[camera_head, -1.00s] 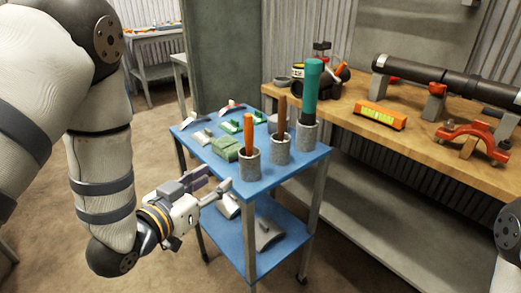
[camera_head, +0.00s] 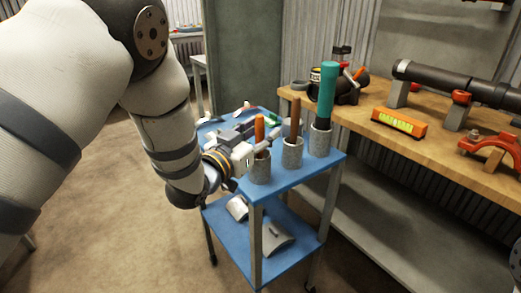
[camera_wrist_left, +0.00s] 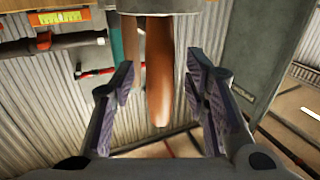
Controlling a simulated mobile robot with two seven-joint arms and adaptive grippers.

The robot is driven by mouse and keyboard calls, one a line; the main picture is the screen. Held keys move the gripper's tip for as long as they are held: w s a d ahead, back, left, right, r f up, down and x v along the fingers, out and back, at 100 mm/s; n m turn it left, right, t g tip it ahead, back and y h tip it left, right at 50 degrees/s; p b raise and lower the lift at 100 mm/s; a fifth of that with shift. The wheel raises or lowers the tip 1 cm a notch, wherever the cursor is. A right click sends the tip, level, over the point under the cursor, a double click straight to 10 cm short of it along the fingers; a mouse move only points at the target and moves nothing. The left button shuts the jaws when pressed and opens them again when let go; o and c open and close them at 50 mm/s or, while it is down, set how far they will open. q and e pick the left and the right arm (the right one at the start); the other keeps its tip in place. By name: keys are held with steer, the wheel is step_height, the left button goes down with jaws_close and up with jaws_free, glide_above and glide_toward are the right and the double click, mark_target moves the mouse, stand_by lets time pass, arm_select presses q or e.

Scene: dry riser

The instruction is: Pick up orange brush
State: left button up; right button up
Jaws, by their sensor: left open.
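The orange brush (camera_head: 259,128) stands handle up in a grey cup (camera_head: 260,169), the front left of three cups on the blue cart. Its lower end is hidden inside the cup. My left gripper (camera_head: 254,133) is open at the handle, just above the cup rim. In the left wrist view the orange-brown handle (camera_wrist_left: 160,85) lies between the two spread fingers (camera_wrist_left: 158,78), with gaps visible at both sides. The cup (camera_wrist_left: 158,6) shows at the top edge there. My right gripper is not in view.
A brown handle (camera_head: 295,119) and a teal handle (camera_head: 327,92) stand in neighbouring cups close to the right. Small items lie behind my left gripper. A wooden bench (camera_head: 452,147) holds a pipe (camera_head: 450,80) and an orange level (camera_head: 399,122).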

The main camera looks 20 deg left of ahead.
arm_select(q)
jaws_close()
steer(key=shift+s, duration=0.1)
